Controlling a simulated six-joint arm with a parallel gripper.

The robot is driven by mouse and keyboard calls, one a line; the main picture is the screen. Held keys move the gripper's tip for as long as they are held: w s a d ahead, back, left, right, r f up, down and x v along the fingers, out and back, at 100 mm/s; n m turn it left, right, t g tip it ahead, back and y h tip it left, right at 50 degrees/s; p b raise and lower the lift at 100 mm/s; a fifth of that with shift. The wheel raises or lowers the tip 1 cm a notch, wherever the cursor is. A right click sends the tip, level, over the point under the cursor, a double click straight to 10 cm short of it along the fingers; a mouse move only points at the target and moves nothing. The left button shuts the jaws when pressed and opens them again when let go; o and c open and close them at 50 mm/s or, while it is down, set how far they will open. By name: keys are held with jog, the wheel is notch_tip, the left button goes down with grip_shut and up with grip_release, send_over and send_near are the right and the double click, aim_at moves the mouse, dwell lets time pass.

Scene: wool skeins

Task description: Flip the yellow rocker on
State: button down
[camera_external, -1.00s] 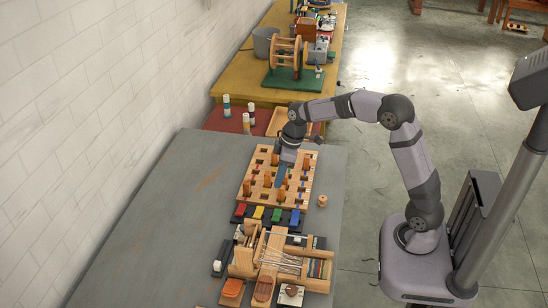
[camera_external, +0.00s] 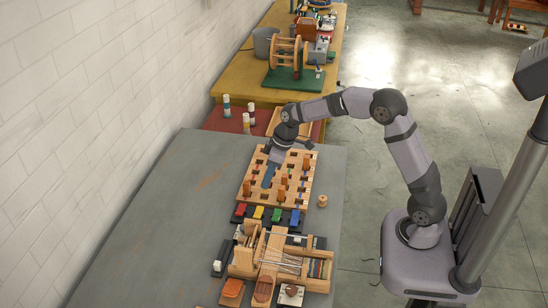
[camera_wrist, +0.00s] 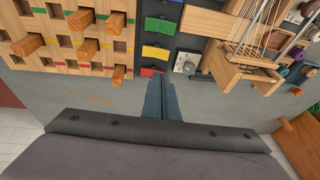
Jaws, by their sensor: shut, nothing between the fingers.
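The yellow rocker (camera_external: 259,212) sits on a dark switch strip between the red rocker (camera_external: 241,210) and the green rocker (camera_external: 276,215). The blue rocker (camera_external: 294,217) is at the right end. In the wrist view the yellow rocker (camera_wrist: 155,52) shows upper centre, with the red rocker (camera_wrist: 149,72) below it and the green rocker (camera_wrist: 161,25) above. I cannot tell which way the yellow rocker is tilted. My gripper (camera_external: 267,185) is shut and empty, pointing down over the wooden peg board, apart from the rockers. In the wrist view its fingertips (camera_wrist: 158,78) appear beside the red rocker.
The wooden peg board (camera_external: 300,192) with upright pegs lies behind the switch strip. A wooden loom-like frame (camera_external: 243,269) stands in front. A small wooden piece (camera_external: 322,201) lies to the right. The grey table (camera_external: 160,215) is clear at the left, towards the wall.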

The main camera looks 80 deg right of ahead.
jog(key=p, duration=0.3)
send_over(257, 218)
jog(key=d, duration=0.2)
jog(key=f, duration=0.9)
jog(key=shift+s+a+f, duration=0.15)
jog(key=shift+s+a, duration=0.1)
jog(key=shift+s, duration=0.15)
jog(key=shift+a+f, duration=0.25)
jog(key=shift+f, duration=0.7)
jog(key=shift+a+f+b, duration=0.35)
jog(key=shift+f+b, duration=0.35)
jog(key=shift+b, duration=0.45)
jog(key=shift+r, duration=0.3)
jog(key=shift+d, duration=0.1)
jog(key=shift+d+r, duration=0.2)
jog(key=shift+d, duration=0.45)
